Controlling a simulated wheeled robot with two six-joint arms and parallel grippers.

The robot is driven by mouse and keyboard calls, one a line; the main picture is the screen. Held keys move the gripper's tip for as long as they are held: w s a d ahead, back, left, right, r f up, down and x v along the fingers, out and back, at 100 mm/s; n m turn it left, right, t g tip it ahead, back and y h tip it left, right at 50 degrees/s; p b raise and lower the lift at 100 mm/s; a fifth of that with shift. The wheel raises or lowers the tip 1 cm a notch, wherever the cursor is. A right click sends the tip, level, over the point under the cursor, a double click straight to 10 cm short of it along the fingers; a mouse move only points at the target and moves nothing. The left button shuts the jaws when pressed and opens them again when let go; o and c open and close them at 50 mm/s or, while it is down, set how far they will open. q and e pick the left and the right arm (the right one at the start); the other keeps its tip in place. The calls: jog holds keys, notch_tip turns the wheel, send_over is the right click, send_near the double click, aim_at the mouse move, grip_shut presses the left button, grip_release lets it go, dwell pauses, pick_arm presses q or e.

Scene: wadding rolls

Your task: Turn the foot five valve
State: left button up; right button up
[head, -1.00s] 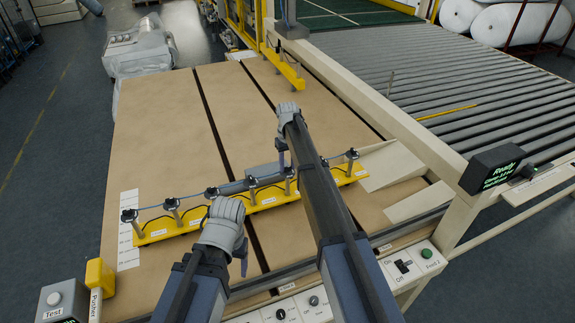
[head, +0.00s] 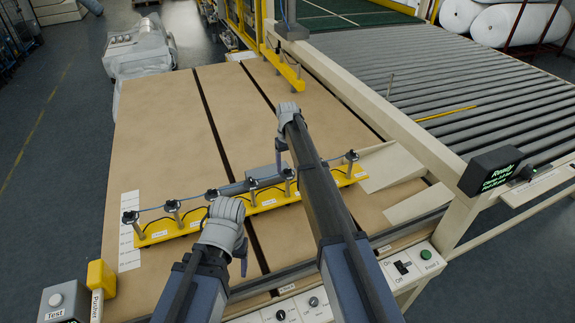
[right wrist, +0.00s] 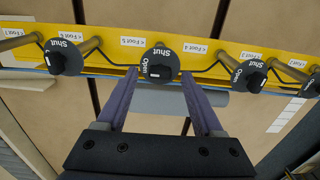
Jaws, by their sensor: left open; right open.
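A yellow rail (head: 268,197) with a row of black-knobbed valves lies across the brown board. In the right wrist view a black knob (right wrist: 158,65) marked Shut and Open stands between the Foot 5 label (right wrist: 132,41) and the Foot 4 label (right wrist: 195,48); it appears to be the foot five valve. My right gripper (right wrist: 158,80) is open, its purple fingers on either side of this knob. I cannot tell whether they touch it. In the head view my right gripper (head: 282,150) reaches over the rail. My left gripper (head: 243,260) is open and empty, near the rail's front.
Neighbouring knobs (right wrist: 65,57) stand close on both sides. A grey cylinder (right wrist: 190,103) lies beside the rail. A control panel (head: 415,266) and a Ready display (head: 492,170) are at the right. The far board (head: 160,110) is clear.

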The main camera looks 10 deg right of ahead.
aim_at(288, 169)
notch_tip(288, 169, up, 7)
jog(key=p, duration=0.6)
jog(key=shift+f, duration=0.1)
jog(key=s+a+f+b, duration=0.3)
jog(key=s+f+b, duration=0.4)
jog(key=s, duration=0.5)
jog(key=s+a+f+n+b, duration=0.1)
jog(key=s+a+f+b, duration=0.2)
jog(key=s+f+b, duration=0.4)
jog(key=s+a+f+h+b, duration=0.1)
jog(key=s+a+f+b, duration=0.3)
jog(key=s, duration=1.4)
notch_tip(288, 169, down, 4)
jog(key=b, duration=0.3)
jog(key=shift+s+r+b, duration=0.2)
jog(key=shift+b, duration=0.1)
